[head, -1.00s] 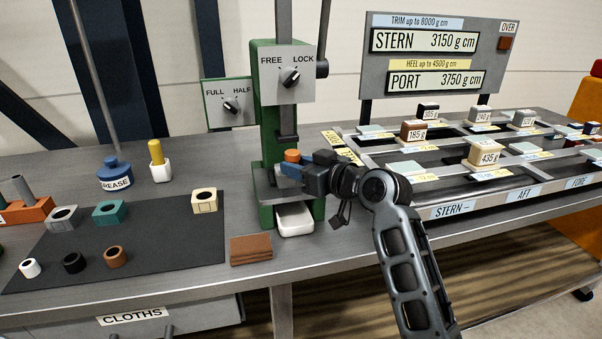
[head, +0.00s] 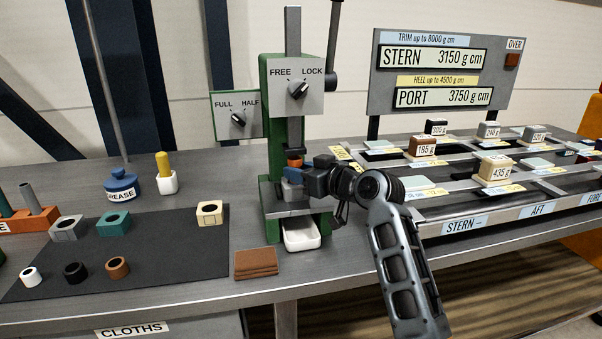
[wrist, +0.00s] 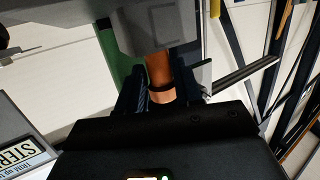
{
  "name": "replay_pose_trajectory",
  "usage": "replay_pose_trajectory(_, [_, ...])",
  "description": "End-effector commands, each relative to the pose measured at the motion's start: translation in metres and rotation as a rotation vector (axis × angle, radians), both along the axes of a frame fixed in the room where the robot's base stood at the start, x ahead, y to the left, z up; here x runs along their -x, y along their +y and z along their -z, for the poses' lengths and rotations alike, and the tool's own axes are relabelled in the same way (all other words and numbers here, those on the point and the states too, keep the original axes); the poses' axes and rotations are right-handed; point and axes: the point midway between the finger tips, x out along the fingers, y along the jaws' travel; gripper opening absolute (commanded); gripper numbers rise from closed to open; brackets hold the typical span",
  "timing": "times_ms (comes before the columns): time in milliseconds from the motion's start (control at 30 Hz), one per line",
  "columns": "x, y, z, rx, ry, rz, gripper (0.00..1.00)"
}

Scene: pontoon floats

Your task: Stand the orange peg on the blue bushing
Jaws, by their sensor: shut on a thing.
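The orange peg (head: 294,163) is upright at the green press, right under the dark ram. My gripper (head: 298,176) reaches in from the right and is shut on it. In the wrist view the peg (wrist: 159,72) shows as a copper-orange cylinder between the two dark fingers (wrist: 160,92).
The green press (head: 272,160) stands close around my gripper, with its ram (head: 296,150) overhead and a white tray (head: 302,233) below. A dark mat (head: 150,255) with several bushings and blocks lies left. Brown cloths (head: 256,263) lie in front. A weighted rack (head: 440,205) stands right.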

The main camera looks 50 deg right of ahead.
Motion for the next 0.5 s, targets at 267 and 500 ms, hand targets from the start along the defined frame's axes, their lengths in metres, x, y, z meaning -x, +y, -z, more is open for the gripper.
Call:
replay_pose_trajectory(267, [0.0002,0.0000,-0.0002,0.000,-0.001,0.000,0.00])
replay_pose_trajectory(500, [0.0002,0.0000,-0.0002,0.000,-0.001,0.000,0.38])
